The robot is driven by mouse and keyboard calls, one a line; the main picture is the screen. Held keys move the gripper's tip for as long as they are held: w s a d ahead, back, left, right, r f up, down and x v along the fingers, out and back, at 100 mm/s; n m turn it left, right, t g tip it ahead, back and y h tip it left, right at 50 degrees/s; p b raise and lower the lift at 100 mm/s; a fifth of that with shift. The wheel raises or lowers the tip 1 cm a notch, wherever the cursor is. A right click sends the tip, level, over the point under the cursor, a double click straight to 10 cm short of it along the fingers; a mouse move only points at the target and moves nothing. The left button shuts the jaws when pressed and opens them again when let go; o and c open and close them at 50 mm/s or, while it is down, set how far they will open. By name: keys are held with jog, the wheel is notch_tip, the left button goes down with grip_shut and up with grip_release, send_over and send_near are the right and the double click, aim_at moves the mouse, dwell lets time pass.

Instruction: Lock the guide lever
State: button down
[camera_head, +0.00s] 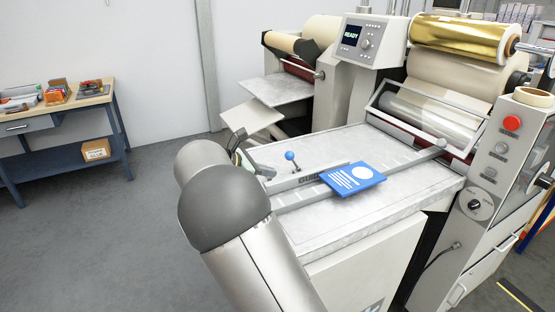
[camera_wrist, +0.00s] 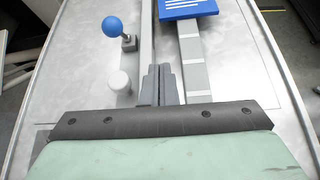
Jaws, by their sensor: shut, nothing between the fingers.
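The guide lever has a blue ball knob (camera_head: 290,156) on a short stem, standing on the machine's metal table (camera_head: 270,154). In the wrist view the blue ball (camera_wrist: 112,26) is at the upper left, on a small grey base. In the head view my arm hides most of my gripper.
A blue printed sheet or booklet (camera_head: 354,179) lies over the ruled strip beside the guide bar. A short white round peg (camera_wrist: 121,82) stands left of my fingers. A control panel reading READY (camera_head: 372,40), rollers and a red button (camera_head: 512,123) stand beyond. A workbench (camera_head: 60,105) is at left.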

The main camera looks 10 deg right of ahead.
jog(key=w+a+r+n+t+h, duration=0.1)
jog(key=w+a+n, duration=0.1)
jog(key=w+a, duration=0.2)
jog(key=shift+a+n+t, duration=0.2)
jog(key=shift+n+t, duration=0.1)
jog(key=p, duration=0.2)
send_near(294, 161)
jog(key=x, duration=0.3)
jog(key=shift+w+f, duration=0.35)
jog(key=shift+f, duration=0.05)
jog(key=shift+d, duration=0.1)
